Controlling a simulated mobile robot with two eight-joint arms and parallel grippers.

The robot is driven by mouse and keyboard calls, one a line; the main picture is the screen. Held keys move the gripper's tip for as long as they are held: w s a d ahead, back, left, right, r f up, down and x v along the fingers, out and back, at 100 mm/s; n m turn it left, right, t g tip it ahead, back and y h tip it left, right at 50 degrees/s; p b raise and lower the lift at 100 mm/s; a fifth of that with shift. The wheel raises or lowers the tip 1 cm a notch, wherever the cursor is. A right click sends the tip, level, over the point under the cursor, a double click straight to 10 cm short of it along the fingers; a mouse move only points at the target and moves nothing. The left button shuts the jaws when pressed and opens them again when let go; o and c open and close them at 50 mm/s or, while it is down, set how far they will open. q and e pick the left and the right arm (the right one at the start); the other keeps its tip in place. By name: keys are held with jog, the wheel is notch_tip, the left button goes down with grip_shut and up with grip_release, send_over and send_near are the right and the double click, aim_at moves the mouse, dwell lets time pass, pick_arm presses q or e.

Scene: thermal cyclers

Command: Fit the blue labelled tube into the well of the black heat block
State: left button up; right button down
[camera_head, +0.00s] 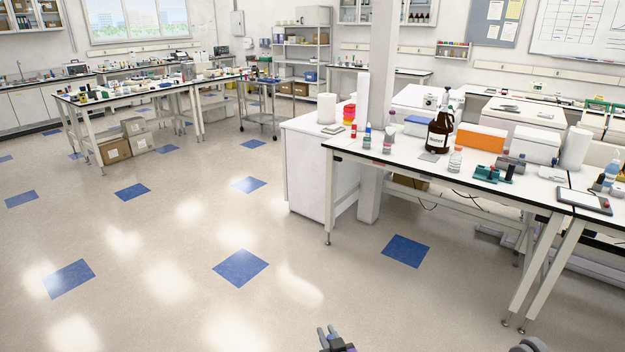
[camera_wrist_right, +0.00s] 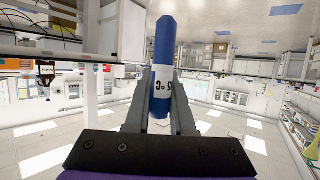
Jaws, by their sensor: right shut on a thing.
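The blue labelled tube (camera_wrist_right: 161,70) is in my right gripper in the right wrist view. In the head view the right gripper (camera_head: 328,338) shows at the bottom edge, over open floor and apart from any table; the tube cannot be made out there. I cannot pick out the black heat block in either view. My left gripper is not in view.
A white bench (camera_head: 460,178) at right holds a brown bottle (camera_head: 440,124), an orange-fronted box (camera_head: 481,139), a teal rack (camera_head: 492,174) and a tablet (camera_head: 584,200). A farther bench (camera_head: 70,101) at left is cluttered. The floor between is wide and clear.

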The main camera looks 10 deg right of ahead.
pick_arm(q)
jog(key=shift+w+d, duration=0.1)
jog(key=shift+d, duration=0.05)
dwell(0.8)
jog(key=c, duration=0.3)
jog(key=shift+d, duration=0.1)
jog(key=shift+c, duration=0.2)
